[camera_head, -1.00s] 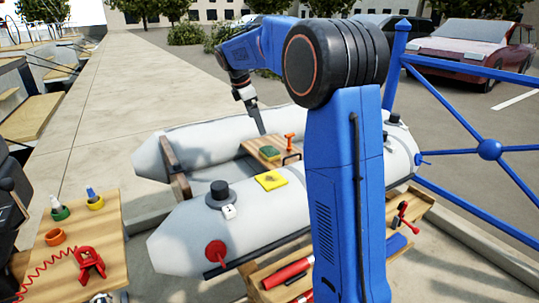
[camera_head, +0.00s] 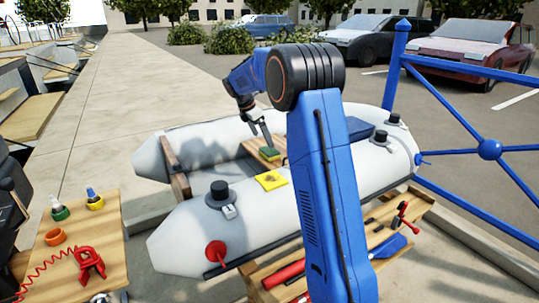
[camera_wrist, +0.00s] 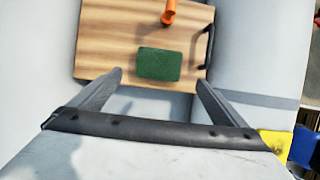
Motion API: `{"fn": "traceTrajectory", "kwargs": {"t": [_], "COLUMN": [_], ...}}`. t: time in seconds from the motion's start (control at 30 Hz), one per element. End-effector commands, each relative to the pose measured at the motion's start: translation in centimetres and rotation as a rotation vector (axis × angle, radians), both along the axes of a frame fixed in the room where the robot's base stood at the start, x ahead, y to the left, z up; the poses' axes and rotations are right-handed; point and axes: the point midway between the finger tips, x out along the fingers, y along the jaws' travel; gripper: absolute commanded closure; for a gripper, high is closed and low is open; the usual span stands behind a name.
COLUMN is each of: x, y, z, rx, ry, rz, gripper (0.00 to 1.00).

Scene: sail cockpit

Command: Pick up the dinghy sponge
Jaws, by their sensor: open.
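The dinghy sponge (camera_wrist: 159,64) is a green rectangular block lying on a wooden board (camera_wrist: 110,38) in the wrist view, ahead of and between my fingers. In the head view the sponge (camera_head: 269,153) lies on the same board inside the grey inflatable dinghy (camera_head: 185,226). My gripper (camera_wrist: 159,82) is open, its two fingers apart with nothing between them. In the head view my gripper (camera_head: 268,142) hangs just above the sponge and hides part of it. I cannot tell the exact height.
An orange-handled item (camera_wrist: 169,12) stands on the board beyond the sponge, and a dark handle (camera_wrist: 209,46) is at its right edge. A yellow cloth (camera_head: 271,180) lies on the near tube. A bench with tools (camera_head: 275,285) stands in front.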

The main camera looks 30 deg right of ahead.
Motion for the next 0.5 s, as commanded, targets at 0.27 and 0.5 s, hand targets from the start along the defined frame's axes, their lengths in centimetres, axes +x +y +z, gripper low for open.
{"fn": "traceTrajectory", "kwargs": {"t": [0.27,0.5], "x": [0.0,0.1], "y": [-1.2,-1.8], "z": [-2.8,-3.9], "rx": [0.0,0.0], "ry": [0.0,0.001], "rz": [-0.001,-0.001], "gripper": [0.04,0.04]}}
